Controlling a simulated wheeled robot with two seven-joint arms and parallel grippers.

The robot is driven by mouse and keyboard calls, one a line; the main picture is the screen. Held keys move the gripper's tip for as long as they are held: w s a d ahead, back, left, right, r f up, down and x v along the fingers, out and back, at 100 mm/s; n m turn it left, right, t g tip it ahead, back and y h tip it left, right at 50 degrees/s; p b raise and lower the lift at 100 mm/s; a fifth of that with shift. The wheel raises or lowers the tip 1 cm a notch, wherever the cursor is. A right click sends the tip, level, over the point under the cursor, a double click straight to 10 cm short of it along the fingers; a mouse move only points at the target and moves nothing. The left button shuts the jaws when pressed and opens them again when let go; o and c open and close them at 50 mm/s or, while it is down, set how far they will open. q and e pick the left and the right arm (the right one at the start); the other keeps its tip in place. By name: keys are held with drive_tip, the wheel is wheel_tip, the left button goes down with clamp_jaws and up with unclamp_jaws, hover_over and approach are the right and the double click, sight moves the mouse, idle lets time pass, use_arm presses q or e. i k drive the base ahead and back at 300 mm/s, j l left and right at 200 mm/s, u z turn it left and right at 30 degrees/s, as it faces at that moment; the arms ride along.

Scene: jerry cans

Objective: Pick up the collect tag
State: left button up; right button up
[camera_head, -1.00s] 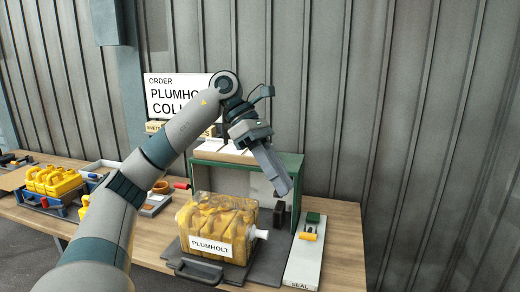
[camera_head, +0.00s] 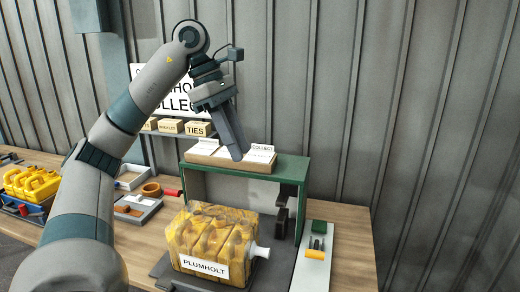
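The collect tag (camera_head: 262,148) is a white card marked COLLECT at the right end of a wooden holder (camera_head: 228,163) on top of a green stand (camera_head: 295,166). Other white cards stand to its left. My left gripper (camera_head: 237,156) points down at the holder, just left of the COLLECT card. It covers part of the cards behind it. I see its fingers side-on, so I cannot tell whether they are apart or touch the cards. My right gripper is out of view.
A clear-wrapped pack of yellow jerry cans (camera_head: 213,242) labelled PLUMHOLT sits before the stand. A white seal board (camera_head: 313,262) lies to its right. Small boxes, one marked TIES (camera_head: 198,128), stand behind. Yellow cans fill a blue crate (camera_head: 22,208) at left.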

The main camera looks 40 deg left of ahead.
sight(259, 154)
drive_tip(key=i+j, duration=0.25)
drive_tip(key=j, duration=0.15)
drive_tip(key=i+j, duration=0.45)
drive_tip(key=j, duration=0.3)
drive_tip(key=i+j, duration=0.25)
drive_tip(key=j, duration=0.1)
